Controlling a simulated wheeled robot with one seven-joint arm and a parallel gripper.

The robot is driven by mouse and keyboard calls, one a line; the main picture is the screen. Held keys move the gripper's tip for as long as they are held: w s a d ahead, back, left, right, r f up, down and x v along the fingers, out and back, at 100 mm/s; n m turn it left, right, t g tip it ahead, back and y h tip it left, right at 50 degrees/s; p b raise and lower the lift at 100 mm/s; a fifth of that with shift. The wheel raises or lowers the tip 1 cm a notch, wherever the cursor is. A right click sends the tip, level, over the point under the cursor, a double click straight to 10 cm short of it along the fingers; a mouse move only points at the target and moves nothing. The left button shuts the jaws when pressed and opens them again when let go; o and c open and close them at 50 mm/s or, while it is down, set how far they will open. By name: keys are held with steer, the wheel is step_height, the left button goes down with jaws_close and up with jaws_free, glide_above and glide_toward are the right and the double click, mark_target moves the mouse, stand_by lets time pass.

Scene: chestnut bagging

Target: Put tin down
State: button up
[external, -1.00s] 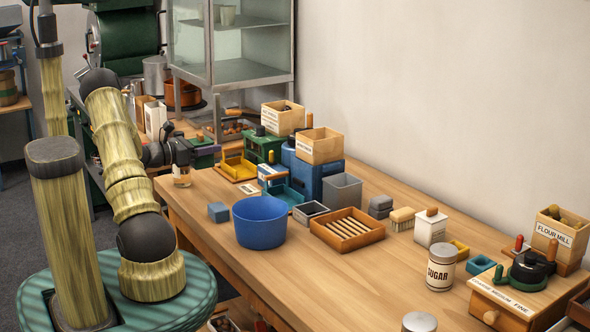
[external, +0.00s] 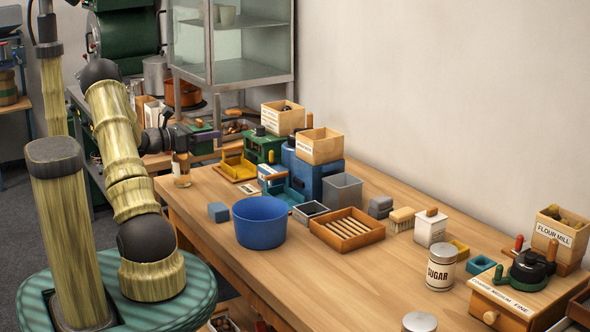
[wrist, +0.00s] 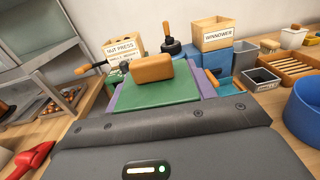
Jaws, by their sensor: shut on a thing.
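A green tin (wrist: 155,92) with a wooden knob on top is held level by my gripper (external: 204,135). In the wrist view, my gripper's purple fingers (wrist: 112,98) lie along its left and right sides. In the external view, the tin (external: 199,129) is small and partly hidden by the wrist. It is above the far left end of the workbench, left of the green nut press. Whether its underside touches anything is hidden.
A glass jar (external: 181,170) stands on the bench's left edge below my wrist. The nut press (external: 262,148), blue winnower (external: 314,174) and yellow tray (external: 237,168) are to the right. A blue bowl (external: 260,225) stands nearer. The glass cabinet (external: 232,82) is behind.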

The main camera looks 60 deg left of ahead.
steer(key=w+d+r+m+h+p, duration=0.1)
steer(key=w+d+p, duration=0.1)
steer(key=w+d, duration=0.65)
steer(key=w+d+r+h+p, duration=0.15)
steer(key=w+d, duration=0.35)
steer(key=d, duration=0.6)
steer(key=w+d+r+m+h+p, duration=0.1)
steer(key=w+d+r+p, duration=0.1)
steer(key=w+d, duration=0.65)
steer(key=s+d+f+m+g+h+p, duration=0.1)
steer(key=s+d+f+p, duration=0.1)
steer(key=d, duration=1.3)
steer(key=s+d+f+m+h+p, duration=0.1)
steer(key=s+d+p, duration=0.1)
steer(key=d, duration=1.2)
step_height(320, 180, down, 5)
steer(key=shift+f+b, duration=0.15)
steer(key=shift+b, duration=0.2)
steer(key=shift+f, duration=0.1)
steer(key=shift+f, duration=2.8)
